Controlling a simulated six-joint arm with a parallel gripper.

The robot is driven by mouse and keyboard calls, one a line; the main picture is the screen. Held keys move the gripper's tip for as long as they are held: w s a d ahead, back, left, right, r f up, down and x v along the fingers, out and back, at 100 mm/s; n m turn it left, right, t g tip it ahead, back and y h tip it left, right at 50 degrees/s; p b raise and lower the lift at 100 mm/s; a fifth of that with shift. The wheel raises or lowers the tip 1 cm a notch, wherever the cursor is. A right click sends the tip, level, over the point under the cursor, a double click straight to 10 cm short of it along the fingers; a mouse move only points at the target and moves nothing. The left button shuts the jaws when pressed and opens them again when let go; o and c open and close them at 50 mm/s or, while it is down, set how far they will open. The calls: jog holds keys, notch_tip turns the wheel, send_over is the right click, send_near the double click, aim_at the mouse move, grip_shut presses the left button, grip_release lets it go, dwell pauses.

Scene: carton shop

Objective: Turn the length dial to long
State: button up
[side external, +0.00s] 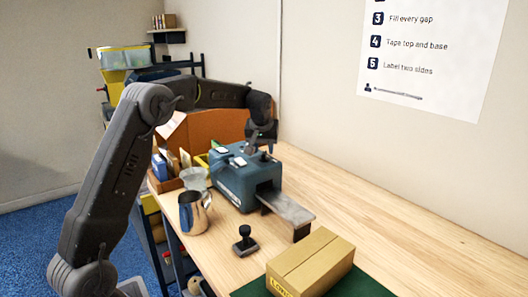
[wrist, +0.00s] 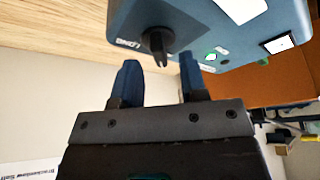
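The blue-grey machine (side external: 232,184) stands on the wooden bench, with a metal outfeed plate (side external: 287,207) at its front. Its black length dial (wrist: 158,42) shows in the wrist view, beside a small upside-down label (wrist: 128,43) that seems to read LONG. Which way the dial points is hard to tell. My gripper (wrist: 159,60) is open and empty. Its two blue fingers are apart, one on each side of the dial in the picture, with the dial just beyond the tips. In the side view my gripper (side external: 262,137) is just above the machine's top.
A metal pitcher (side external: 194,213) and a black-handled stamp (side external: 244,240) stand in front of the machine. A closed carton (side external: 311,262) sits on a green mat (side external: 357,284). The bench to the right is clear.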

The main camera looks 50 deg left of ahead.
jog(key=shift+x, duration=1)
grip_shut()
